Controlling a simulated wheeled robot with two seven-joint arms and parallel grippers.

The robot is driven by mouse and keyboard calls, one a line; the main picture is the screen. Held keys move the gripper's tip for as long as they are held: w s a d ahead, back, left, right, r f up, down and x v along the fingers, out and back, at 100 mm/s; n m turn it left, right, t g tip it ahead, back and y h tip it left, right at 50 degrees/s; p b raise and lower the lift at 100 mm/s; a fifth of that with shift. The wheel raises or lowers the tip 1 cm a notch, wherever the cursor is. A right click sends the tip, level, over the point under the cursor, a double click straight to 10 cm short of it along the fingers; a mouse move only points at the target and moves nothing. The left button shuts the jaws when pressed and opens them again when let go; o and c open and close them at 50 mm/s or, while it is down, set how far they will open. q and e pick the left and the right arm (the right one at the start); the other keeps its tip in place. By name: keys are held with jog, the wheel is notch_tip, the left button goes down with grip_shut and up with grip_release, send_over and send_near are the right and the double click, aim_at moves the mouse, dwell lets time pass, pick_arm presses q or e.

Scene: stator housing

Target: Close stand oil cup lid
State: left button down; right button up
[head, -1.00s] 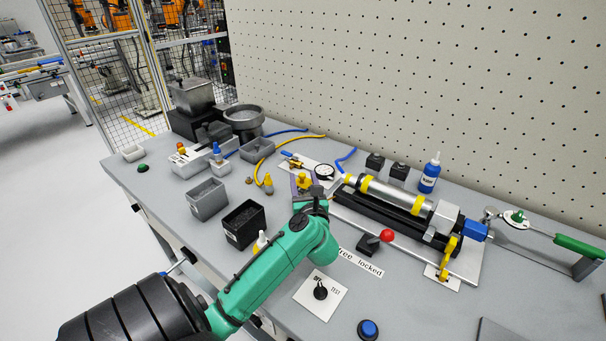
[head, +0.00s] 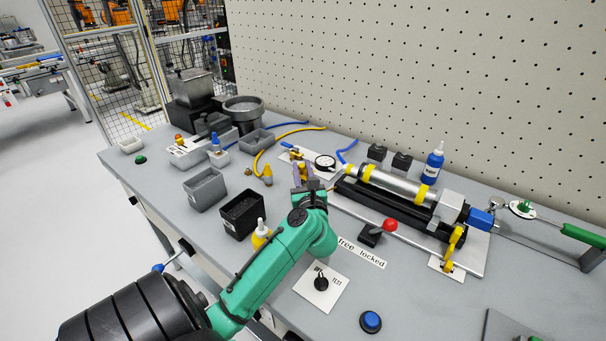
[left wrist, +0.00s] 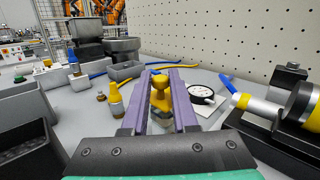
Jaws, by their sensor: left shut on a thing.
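My left gripper (head: 304,172) reaches over the bench with its purple fingers pointing at the back. In the left wrist view the fingers (left wrist: 161,76) stand on both sides of a small yellow part with a rounded top (left wrist: 160,98), which I take to be the stand oil cup with its lid. The gripper is shut on it. In the head view the fingers and wrist mostly hide this part. Whether the lid is open or closed I cannot tell. My right gripper is not in view.
A dial gauge (head: 325,162) stands close right of the fingers, and the clamped cylinder (head: 392,184) lies further right. A yellow nozzle-shaped piece (head: 267,177) is at left. Grey bin (head: 205,190), black bin (head: 242,216) and a yellow bottle (head: 261,236) flank my arm.

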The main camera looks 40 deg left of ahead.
pick_arm(q)
jog(key=c, duration=0.7)
grip_release()
jog(key=b+v, duration=0.3)
jog(key=v, duration=1.1)
jog(key=shift+s+d, duration=0.25)
jog(key=shift+s, duration=0.05)
